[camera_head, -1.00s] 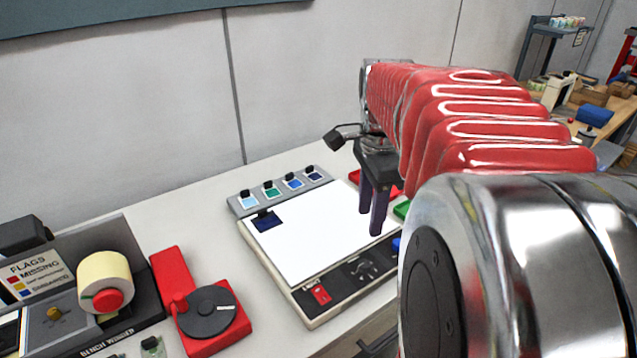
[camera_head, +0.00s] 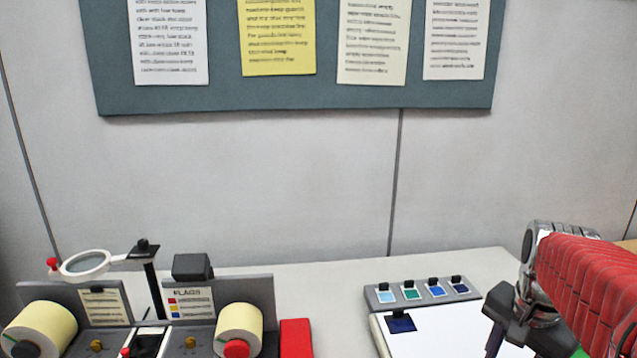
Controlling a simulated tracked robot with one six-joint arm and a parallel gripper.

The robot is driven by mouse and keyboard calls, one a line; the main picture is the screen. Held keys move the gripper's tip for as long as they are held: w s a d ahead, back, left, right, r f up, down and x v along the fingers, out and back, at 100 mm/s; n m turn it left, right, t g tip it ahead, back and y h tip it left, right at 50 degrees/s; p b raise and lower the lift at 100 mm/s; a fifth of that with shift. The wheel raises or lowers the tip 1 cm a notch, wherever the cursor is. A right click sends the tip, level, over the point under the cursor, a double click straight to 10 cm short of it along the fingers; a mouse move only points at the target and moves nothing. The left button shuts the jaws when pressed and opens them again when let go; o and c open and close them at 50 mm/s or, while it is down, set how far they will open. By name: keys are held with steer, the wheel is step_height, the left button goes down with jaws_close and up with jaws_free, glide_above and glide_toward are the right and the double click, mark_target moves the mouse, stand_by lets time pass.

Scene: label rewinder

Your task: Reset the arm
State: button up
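My arm, with its red ribbed sleeve, enters from the right edge of the head view. My gripper (camera_head: 495,338) hangs at the lower right, over the right part of a white-topped panel (camera_head: 450,335). One dark finger shows. The other fingertip is hidden or cut off by the bottom edge, so its opening is unclear. I see nothing held in the visible part.
A strip of colour swatches (camera_head: 423,293) runs behind the panel. At the lower left stands a bench winder with cream rolls (camera_head: 240,328) and a magnifier (camera_head: 86,264). A red object (camera_head: 296,338) is beside it. A notice board (camera_head: 300,97) hangs on the wall.

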steer(key=s+a+n+t, duration=0.2)
steer(key=a+n, duration=0.4)
steer(key=a, duration=0.4)
steer(key=s+a+n+t, duration=0.2)
steer(key=a+n, duration=0.4)
steer(key=a, duration=0.4)
steer(key=shift+s+n+y, duration=0.3)
steer(key=shift+n+y, duration=0.1)
